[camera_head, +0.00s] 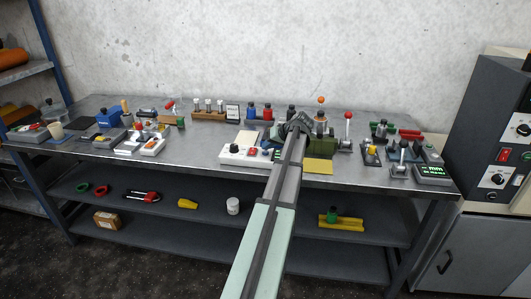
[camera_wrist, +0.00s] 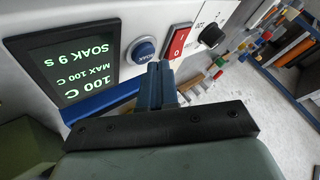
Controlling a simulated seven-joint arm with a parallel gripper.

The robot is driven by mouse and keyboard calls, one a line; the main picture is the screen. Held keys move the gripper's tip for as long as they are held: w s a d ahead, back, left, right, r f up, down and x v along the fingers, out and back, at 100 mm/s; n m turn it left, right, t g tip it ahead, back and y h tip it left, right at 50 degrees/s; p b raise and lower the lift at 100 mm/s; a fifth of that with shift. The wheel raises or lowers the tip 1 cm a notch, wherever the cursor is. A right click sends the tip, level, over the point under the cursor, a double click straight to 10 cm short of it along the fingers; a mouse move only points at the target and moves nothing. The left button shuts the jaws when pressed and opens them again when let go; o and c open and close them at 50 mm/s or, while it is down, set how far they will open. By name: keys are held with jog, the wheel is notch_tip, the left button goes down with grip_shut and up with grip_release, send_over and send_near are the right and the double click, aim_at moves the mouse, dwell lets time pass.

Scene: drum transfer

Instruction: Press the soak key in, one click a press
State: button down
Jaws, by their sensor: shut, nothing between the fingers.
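The soak key (camera_wrist: 143,49) is a round blue button in a pale ring on a white panel. Its small lettering is hard to read. The green-lit display (camera_wrist: 75,65) beside it appears upside down and reads 100 C, MAX 100 C, SOAK 9 s. My gripper (camera_wrist: 156,70) has its narrow blue fingers together, with nothing between them. The fingertips are close to the key's lower right edge in the wrist view; I cannot tell whether they touch it. In the head view my arm and gripper (camera_head: 296,124) cover part of the white unit (camera_head: 240,154), and the key is not clear.
A red rocker switch (camera_wrist: 181,42) is close to the key, with a black knob (camera_wrist: 210,37) beyond it. The metal bench (camera_head: 200,145) carries many small devices. A red-knobbed lever (camera_head: 348,115) and an orange-topped stick (camera_head: 321,100) stand near my gripper. A yellow sheet (camera_head: 318,166) lies in front.

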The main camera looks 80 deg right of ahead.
aim_at(267, 152)
jog(key=shift+r, duration=2.95)
jog(key=shift+w, duration=0.1)
